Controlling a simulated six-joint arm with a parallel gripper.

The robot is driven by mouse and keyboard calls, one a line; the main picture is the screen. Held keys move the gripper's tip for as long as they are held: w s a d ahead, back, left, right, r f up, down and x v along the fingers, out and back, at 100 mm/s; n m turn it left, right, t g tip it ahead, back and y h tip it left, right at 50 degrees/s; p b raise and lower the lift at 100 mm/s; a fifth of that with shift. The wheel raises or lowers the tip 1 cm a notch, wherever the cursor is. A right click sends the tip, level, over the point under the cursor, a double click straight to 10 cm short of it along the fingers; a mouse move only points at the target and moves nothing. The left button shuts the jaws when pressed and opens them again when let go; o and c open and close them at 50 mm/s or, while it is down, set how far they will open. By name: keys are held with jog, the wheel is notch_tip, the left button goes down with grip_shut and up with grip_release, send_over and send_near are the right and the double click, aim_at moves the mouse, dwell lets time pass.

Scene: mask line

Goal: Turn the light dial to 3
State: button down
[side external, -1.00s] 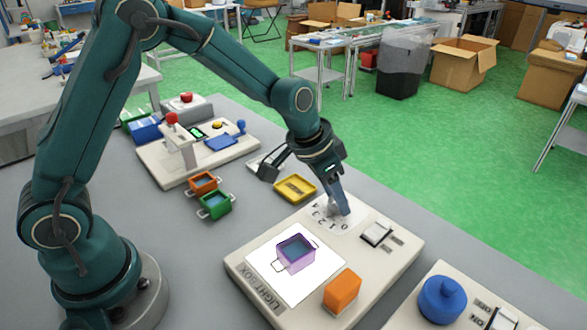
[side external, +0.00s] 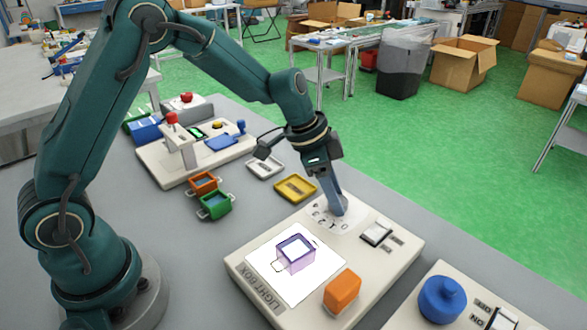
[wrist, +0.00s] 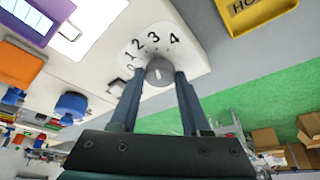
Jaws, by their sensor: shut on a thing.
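The light dial (wrist: 159,70) is a small grey knob on the light box, with the numbers 0 to 4 printed in an arc beside it. My gripper (wrist: 160,76) is shut on the dial, one finger on each side of it. In the side view my gripper (side external: 338,208) points down onto the dial, hiding most of it. I cannot tell which number the dial points to. The light box (side external: 240,262) has a glowing white panel (side external: 268,250) with a purple handled frame or container (side external: 297,256) on it.
An orange block (side external: 342,291) and a switch (side external: 377,233) are on the light box. A yellow tray (side external: 296,188) lies close behind my gripper. Small orange (side external: 204,183) and green (side external: 215,205) containers stand left. A blue knob (side external: 442,299) is at front right.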

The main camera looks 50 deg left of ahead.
aim_at(322, 210)
jog(key=shift+c, duration=1.9)
grip_release()
jog(key=shift+v, duration=2.6)
jog(key=shift+r, duration=0.1)
